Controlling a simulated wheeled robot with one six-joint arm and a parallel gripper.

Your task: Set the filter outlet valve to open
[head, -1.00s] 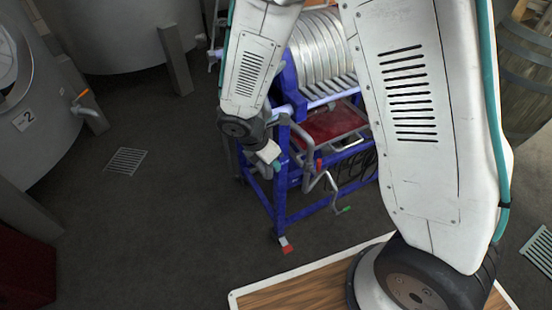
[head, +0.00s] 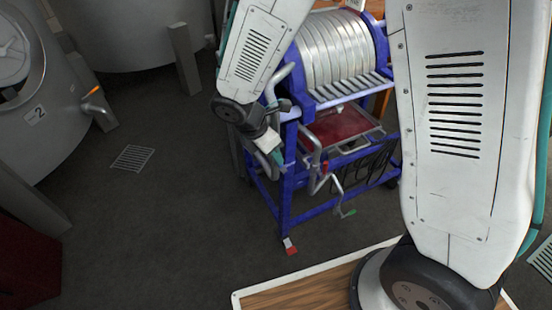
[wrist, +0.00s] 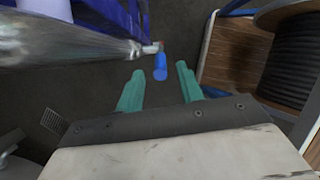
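The filter (head: 335,55) is a row of silver plates on a blue wheeled cart (head: 287,205). In the wrist view, a metal pipe (wrist: 80,50) runs in from the left. Just past its end is a blue handle (wrist: 160,68), seen between my fingertips; I cannot tell if they touch it. My gripper (wrist: 160,72) has two teal fingers spread apart, with nothing visibly clamped. In the head view my gripper (head: 277,156) is at the cart's near left corner and hides part of the pipework. I cannot tell which handle is the outlet valve's, or its setting.
A red handle (head: 325,167) and a green-tipped crank (head: 348,213) are on the cart's near side. A tank marked 2 (head: 50,145) with an orange-handled tap (head: 93,92) stands left. A wooden board (head: 290,290) is at the front. Floor between is clear.

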